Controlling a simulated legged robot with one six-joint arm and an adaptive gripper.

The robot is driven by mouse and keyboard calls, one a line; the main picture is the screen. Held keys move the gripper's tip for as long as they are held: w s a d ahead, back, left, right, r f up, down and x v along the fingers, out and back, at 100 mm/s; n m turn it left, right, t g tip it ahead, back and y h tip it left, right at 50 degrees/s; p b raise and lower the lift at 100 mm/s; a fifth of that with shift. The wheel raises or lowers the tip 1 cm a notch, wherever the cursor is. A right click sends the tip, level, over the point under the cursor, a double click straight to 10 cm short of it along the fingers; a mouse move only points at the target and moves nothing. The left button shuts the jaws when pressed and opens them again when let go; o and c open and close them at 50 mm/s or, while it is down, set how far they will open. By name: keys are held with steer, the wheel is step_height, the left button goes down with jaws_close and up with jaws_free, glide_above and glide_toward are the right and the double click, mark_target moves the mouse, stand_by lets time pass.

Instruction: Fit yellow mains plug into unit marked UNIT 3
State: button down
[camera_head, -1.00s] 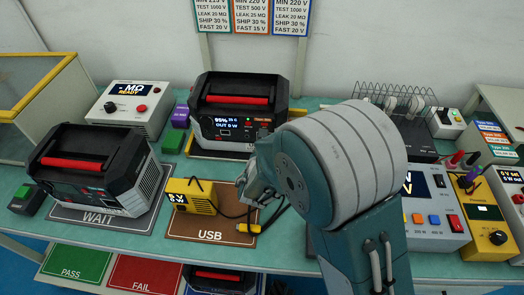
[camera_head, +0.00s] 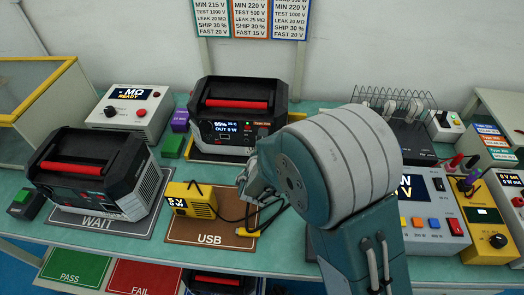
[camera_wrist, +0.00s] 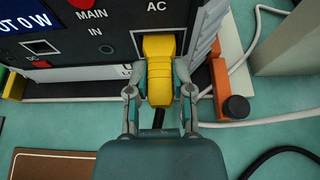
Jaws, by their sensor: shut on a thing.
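In the wrist view my gripper (camera_wrist: 158,88) is shut on the yellow mains plug (camera_wrist: 158,68), one finger on each side. The plug's front end meets the socket under the AC mark on a black unit (camera_wrist: 110,45); how deep it sits I cannot tell. A dark cable leaves its rear. In the head view my gripper (camera_head: 245,180) is in front of the black unit with the red handle (camera_head: 240,90) at the back middle; my arm hides part of its right side, and the plug is not clear there. No readable UNIT 3 mark shows.
Another black unit (camera_head: 90,160) stands on the WAIT mat (camera_head: 98,222). A yellow box (camera_head: 190,201) and a yellow cable end (camera_head: 247,231) lie on the USB mat (camera_head: 208,239). An orange block with a black knob (camera_wrist: 230,95) is close right of my gripper.

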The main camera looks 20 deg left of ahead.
steer(key=shift+c, duration=2.1)
jaws_free()
steer(key=shift+w, duration=0.15)
steer(key=v, duration=1.2)
steer(key=w+d+r+m+g+h, duration=0.1)
steer(key=d+r+m+h, duration=0.2)
steer(key=d+m, duration=0.5)
steer(key=w+d+r+m+g+h, duration=0.1)
steer(key=d+r+m+h, duration=0.35)
steer(key=d, duration=0.55)
steer(key=w+d+r+m+g+h, duration=0.1)
steer(key=d+r+m+h, duration=0.15)
steer(key=d+m, duration=0.55)
steer(key=s+d+r+m+g+y, duration=0.2)
steer(key=s+d+m+y, duration=0.1)
steer(key=s+m, duration=0.4)
steer(key=s+d+r+m+g+y, duration=0.2)
steer(key=s+d+m, duration=0.3)
steer(key=m, duration=0.7)
steer(key=shift+s+r+y, duration=0.4)
steer(key=shift+s+r, duration=0.4)
steer(key=shift+s, duration=0.3)
